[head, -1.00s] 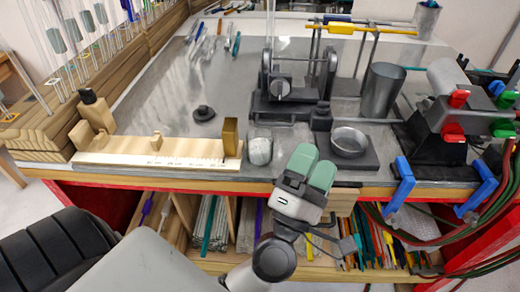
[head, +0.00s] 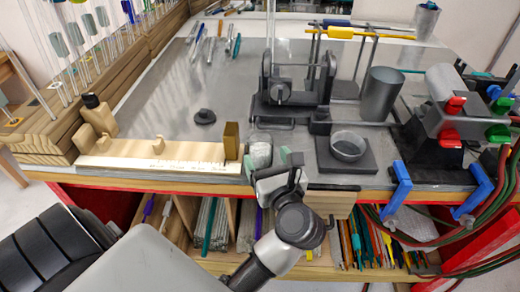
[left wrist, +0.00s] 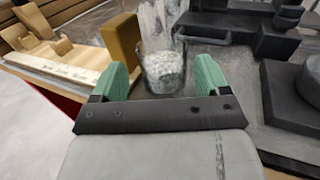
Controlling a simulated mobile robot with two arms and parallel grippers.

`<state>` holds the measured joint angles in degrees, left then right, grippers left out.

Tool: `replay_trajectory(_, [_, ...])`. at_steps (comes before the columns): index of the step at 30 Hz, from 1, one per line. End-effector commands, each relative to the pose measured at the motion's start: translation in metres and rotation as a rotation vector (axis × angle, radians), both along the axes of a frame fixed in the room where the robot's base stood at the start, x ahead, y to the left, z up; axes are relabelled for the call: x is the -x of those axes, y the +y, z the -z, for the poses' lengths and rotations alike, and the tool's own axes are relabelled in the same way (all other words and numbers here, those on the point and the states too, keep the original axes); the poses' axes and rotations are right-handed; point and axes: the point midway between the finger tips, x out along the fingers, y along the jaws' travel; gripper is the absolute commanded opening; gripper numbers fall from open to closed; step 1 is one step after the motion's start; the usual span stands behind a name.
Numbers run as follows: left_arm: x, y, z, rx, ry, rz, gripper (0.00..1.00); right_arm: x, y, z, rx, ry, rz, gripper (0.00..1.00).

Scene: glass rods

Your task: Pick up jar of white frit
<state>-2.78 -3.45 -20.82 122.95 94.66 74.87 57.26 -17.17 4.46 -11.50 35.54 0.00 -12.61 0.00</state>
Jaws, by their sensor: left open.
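The jar of white frit (head: 260,154) is a small clear glass with white grains, upright near the front edge of the metal bench top. It also shows in the left wrist view (left wrist: 164,72). My left gripper (head: 271,163) is open at the jar's near side, its green fingers spread. In the left wrist view the left gripper (left wrist: 163,75) has one finger to each side of the jar, with gaps visible. The jar stands between or just beyond the fingertips; I cannot tell which. My right gripper is not in view.
A brass-coloured block (head: 231,141) stands close left of the jar, at the end of a wooden ruler board (head: 150,152). A metal dish (head: 347,146) on a dark base is to the right. A dark roller stand (head: 290,95) is behind. Bench top left of centre is mostly clear.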

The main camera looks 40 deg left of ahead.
Motion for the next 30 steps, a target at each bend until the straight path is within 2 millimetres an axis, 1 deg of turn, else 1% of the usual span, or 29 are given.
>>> replay_trajectory(5, [-0.009,0.011,-0.004,-0.003,-0.001,0.0,0.76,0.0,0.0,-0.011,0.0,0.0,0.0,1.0])
replay_trajectory(9, [-0.023,0.028,-0.009,-0.007,0.001,-0.002,0.76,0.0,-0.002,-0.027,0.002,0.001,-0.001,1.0])
replay_trajectory(10, [-0.025,0.032,-0.008,-0.006,0.001,-0.001,0.76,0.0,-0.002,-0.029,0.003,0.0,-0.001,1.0])
replay_trajectory(15, [-0.035,0.044,-0.004,-0.002,0.0,0.0,0.76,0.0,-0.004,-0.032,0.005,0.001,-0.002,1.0])
replay_trajectory(22, [-0.035,0.045,-0.002,-0.001,-0.001,0.0,0.76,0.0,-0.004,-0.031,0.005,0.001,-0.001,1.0])
replay_trajectory(23, [-0.035,0.045,-0.002,-0.001,-0.001,0.0,0.73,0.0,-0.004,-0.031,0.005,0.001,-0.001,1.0])
replay_trajectory(30, [-0.035,0.045,-0.002,-0.001,-0.001,0.0,0.36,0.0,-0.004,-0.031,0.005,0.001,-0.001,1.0])
